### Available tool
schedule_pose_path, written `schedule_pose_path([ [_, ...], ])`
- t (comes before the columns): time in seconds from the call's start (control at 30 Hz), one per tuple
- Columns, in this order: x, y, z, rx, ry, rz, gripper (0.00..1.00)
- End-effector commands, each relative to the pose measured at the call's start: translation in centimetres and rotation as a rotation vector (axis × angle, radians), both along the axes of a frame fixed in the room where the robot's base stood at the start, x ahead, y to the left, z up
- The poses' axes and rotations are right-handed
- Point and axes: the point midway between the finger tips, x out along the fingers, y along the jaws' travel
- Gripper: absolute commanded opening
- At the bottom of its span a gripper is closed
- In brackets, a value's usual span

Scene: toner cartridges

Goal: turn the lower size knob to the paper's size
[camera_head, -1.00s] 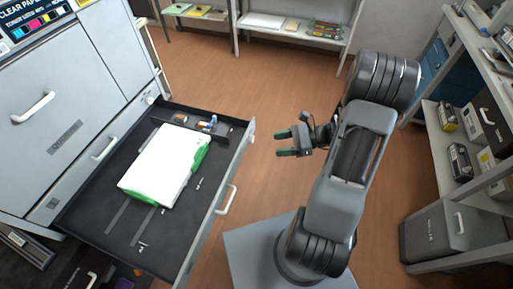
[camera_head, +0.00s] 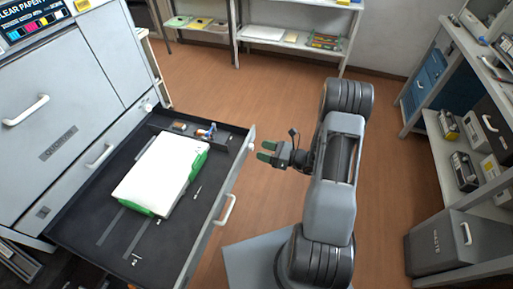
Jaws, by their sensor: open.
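A white paper stack with green wrapping (camera_head: 154,172) lies in the open dark drawer (camera_head: 85,225) of the grey printer (camera_head: 60,110). A small pale round part (camera_head: 148,107) at the printer's right edge, by the drawer's back corner, may be a knob. Its markings are too small to read, and I cannot tell whether it is the lower size knob.
The drawer's front panel and handle (camera_head: 225,210) stand between my arm and the paper. Small blue and orange items (camera_head: 206,132) lie at the drawer's far end. Shelves stand at the back and right, with a grey cabinet (camera_head: 440,245) at lower right. The floor beyond the drawer is clear.

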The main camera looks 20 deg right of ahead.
Motion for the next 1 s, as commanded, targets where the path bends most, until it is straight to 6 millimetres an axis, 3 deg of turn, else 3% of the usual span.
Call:
schedule_pose_path([
  [0.3,1.8,2.5,0.0,0.0,0.0,0.001,0.56],
  [0.7,2.0,2.8,0.0,0.0,0.0,0.0,0.55],
  [1.0,2.0,2.8,0.0,0.0,0.0,0.001,0.26],
])
